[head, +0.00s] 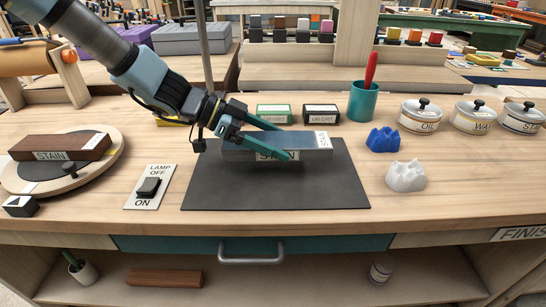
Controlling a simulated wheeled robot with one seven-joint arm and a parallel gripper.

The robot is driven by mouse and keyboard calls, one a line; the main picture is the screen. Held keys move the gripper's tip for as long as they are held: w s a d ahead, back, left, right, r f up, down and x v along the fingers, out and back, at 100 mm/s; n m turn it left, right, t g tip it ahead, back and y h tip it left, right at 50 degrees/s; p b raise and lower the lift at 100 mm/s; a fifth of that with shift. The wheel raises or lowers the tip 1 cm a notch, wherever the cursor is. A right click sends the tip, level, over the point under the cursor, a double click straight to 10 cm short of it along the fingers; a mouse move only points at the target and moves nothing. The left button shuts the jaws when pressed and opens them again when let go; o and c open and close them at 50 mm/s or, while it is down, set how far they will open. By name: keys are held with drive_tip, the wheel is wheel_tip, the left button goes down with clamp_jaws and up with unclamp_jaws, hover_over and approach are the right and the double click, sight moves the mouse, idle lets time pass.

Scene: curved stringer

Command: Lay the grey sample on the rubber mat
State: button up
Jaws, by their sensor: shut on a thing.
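The grey sample (300,142) is a long flat block with a white label on its right end and a STAIN label on its front side. It lies level over the back part of the dark rubber mat (270,193). My gripper (290,141) reaches in from the upper left, with its teal fingers on either side of the sample, shut on it. The front finger crosses the STAIN label. I cannot tell whether the sample's underside touches the mat or is just above it.
A lamp switch (150,187) and a turntable (90,175) with a brown sample (62,148) are at left. Blue (383,139) and white (406,175) lumps, a teal cup (362,102) and lidded tins (422,115) stand at right. Small boxes (321,113) sit behind the mat.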

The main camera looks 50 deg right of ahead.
sight(275, 167)
drive_tip(key=shift+s+f, duration=0.1)
drive_tip(key=shift+f, duration=1.95)
drive_tip(key=o, duration=1.4)
drive_tip(key=shift+f, duration=0.1)
drive_tip(key=shift+c, duration=0.2)
drive_tip(key=shift+a, duration=0.1)
drive_tip(key=v, duration=1.2)
